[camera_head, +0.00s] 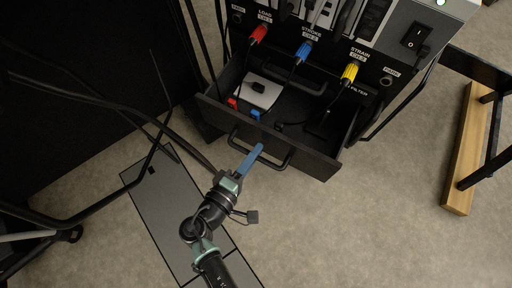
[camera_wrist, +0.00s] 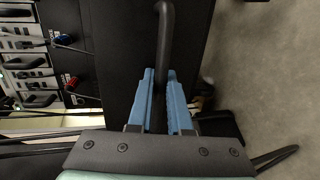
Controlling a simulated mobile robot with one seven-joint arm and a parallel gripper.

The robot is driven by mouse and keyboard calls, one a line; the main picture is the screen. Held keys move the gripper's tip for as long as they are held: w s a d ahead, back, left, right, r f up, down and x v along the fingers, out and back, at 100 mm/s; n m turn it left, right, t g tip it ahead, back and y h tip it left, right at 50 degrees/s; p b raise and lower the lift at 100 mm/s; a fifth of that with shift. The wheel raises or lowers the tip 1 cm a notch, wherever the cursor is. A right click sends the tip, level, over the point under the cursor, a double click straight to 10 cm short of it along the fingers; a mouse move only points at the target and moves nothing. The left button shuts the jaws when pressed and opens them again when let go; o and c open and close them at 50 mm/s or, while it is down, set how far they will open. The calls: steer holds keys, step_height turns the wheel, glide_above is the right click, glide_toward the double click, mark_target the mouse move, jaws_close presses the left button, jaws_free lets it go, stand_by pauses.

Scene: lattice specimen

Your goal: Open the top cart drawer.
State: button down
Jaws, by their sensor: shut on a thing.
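The top cart drawer (camera_head: 318,164) is black and stands pulled out from the cart, its inside showing in the head view. Its front also shows in the wrist view (camera_wrist: 118,60). A black bar handle (camera_head: 282,164) runs across the front and shows in the wrist view (camera_wrist: 165,35). My gripper (camera_head: 254,155) has blue fingers and is at the left part of the handle. In the wrist view my gripper (camera_wrist: 161,92) has one finger on each side of the handle bar and is shut on it.
Inside the drawer lie a white box (camera_head: 259,92) and small red and blue connectors. Red, blue and yellow plugs (camera_head: 350,73) hang from the panel above. Black cables (camera_head: 150,110) loop at the left. A wooden-footed stand (camera_head: 464,150) is at the right. Floor in front is mostly clear.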

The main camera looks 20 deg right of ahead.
steer(key=c, duration=0.8)
jaws_free()
steer(key=shift+c, duration=0.2)
steer(key=p+v, duration=0.2)
steer(key=v, duration=1.1)
